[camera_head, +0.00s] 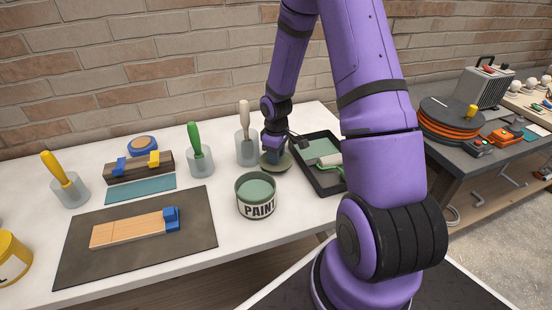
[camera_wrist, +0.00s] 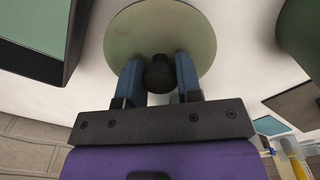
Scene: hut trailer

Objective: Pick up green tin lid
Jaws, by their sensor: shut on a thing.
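The green tin lid (camera_wrist: 160,35) is a round pale-green disc with a dark knob (camera_wrist: 159,74) in the wrist view. My gripper (camera_wrist: 159,78) is shut on that knob, with a blue finger on each side of it. In the head view the lid (camera_head: 279,166) shows partly below my gripper (camera_head: 275,155), behind and right of the open paint tin (camera_head: 256,196). The tin is grey-green, labelled PAINT, with green paint inside. I cannot tell whether the lid touches the table.
A black paint tray (camera_head: 330,186) with a roller stands close to the right of the lid. Brushes in glass jars (camera_head: 247,148) stand to the left and behind. A dark mat (camera_head: 90,262) with a wooden block lies at left front. A brick wall backs the table.

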